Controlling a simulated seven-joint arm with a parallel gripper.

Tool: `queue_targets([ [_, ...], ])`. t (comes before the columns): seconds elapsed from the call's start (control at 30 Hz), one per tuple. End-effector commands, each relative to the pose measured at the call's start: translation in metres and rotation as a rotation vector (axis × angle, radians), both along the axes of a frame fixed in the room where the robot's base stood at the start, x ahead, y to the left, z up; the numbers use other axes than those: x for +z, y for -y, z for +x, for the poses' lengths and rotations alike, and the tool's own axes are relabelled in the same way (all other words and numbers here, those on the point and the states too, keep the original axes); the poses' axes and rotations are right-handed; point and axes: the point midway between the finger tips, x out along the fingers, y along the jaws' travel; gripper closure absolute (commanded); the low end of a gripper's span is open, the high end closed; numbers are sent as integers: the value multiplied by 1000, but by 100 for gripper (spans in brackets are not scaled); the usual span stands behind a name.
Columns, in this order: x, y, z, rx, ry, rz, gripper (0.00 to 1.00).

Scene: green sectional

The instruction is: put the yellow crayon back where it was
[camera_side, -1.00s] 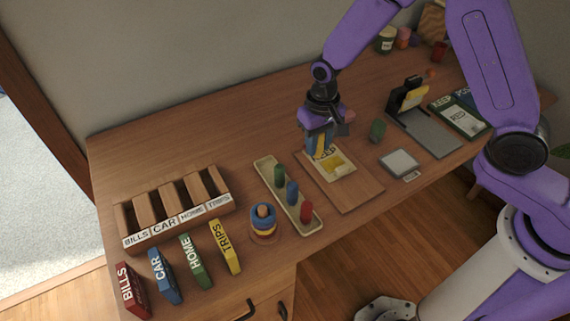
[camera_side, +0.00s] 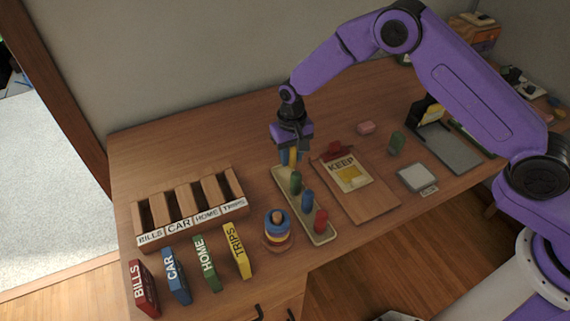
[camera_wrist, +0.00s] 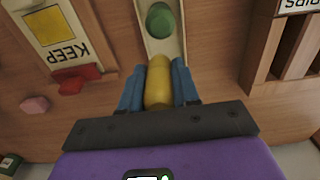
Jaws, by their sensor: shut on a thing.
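The yellow crayon (camera_side: 293,156) is held upright between the blue fingers of my gripper (camera_side: 289,158). In the wrist view the crayon (camera_wrist: 158,82) sits between both fingers of my gripper (camera_wrist: 158,85), which are shut on it. It is over the far end of the cream tray (camera_side: 325,237), behind the green crayon (camera_side: 296,183). The green crayon (camera_wrist: 161,20) is just ahead in the wrist view. The blue crayon (camera_side: 308,201) and red crayon (camera_side: 321,220) stand farther along the tray. I cannot tell if the yellow crayon's lower end touches the tray.
Right of the tray lies a clipboard (camera_side: 372,202) with a KEEP card (camera_side: 341,166) and red clip. A ring stacker (camera_side: 277,228) stands left of the tray's near end. A wooden file rack (camera_side: 152,240) and several labelled books are farther left. The table behind the tray is clear.

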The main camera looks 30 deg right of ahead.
Motion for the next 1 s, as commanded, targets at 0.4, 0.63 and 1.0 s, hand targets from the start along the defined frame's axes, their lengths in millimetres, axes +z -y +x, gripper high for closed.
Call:
queue_targets([
  [0.4, -27, -9, 19, 0, -1, 0, 100],
  [0.63, -54, -9, 18, 0, -1, -1, 100],
  [1.0, -57, -9, 18, 0, 0, 0, 100],
])
